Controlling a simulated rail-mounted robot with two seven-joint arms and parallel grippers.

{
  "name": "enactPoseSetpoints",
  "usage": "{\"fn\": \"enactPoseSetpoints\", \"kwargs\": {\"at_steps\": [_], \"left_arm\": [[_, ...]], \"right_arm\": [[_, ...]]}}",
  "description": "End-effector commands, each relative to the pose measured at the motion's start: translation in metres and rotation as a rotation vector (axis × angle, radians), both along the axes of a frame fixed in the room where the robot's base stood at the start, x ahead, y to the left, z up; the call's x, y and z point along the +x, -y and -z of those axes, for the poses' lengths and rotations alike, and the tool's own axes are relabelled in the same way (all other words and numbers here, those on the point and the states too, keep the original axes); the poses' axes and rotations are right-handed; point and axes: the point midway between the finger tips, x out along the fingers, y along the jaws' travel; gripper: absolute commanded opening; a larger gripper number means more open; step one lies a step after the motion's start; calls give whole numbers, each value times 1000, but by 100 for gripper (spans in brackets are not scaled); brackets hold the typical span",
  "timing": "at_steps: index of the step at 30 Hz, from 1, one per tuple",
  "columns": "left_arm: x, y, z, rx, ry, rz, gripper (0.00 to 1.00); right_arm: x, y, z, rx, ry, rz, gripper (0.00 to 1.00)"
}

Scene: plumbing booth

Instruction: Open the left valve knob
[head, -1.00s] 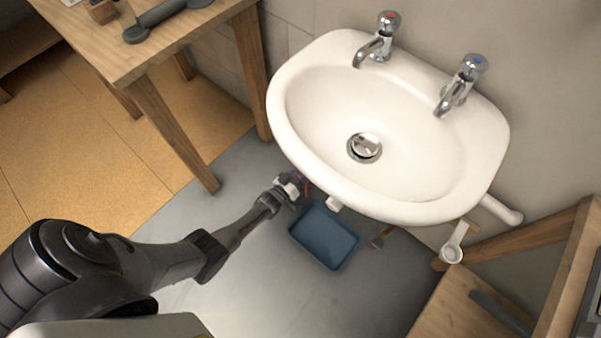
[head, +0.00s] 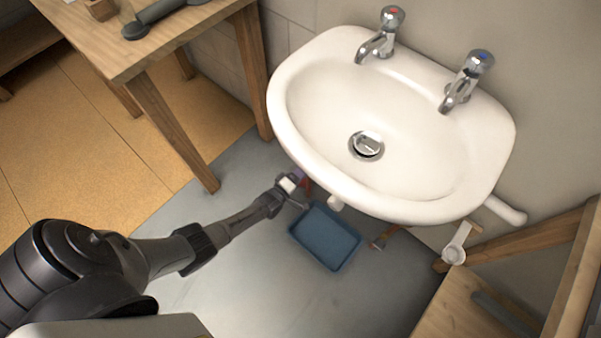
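My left gripper (head: 291,186) is at the front left rim of the white sink (head: 287,135), low beside its underside. A small red and purple part (head: 304,182) shows right at its fingertips, partly hidden by the gripper and the sink. I cannot tell whether this is the left valve knob or whether the fingers touch it. The fingers are too small to tell open from shut. On top of the sink stand a red-marked tap (head: 391,17) at the left and a blue-marked tap (head: 479,62) at the right. My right gripper is out of view.
A blue tray (head: 325,237) lies on the grey floor below the sink. A wooden table (head: 160,52) stands at the left, another wooden piece (head: 450,312) at the lower right. White pipe ends (head: 505,210) show under the sink's right side.

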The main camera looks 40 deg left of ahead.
Motion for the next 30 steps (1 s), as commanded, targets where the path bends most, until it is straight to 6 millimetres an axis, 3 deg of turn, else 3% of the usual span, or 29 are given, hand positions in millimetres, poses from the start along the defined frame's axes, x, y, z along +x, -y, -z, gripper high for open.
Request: {"fn": "enactPoseSetpoints", "kwargs": {"at_steps": [15,30], "left_arm": [[0,0,2,-344,8,1,20],[0,0,2,-426,11,0,20]], "right_arm": [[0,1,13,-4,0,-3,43],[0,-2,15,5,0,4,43]]}}
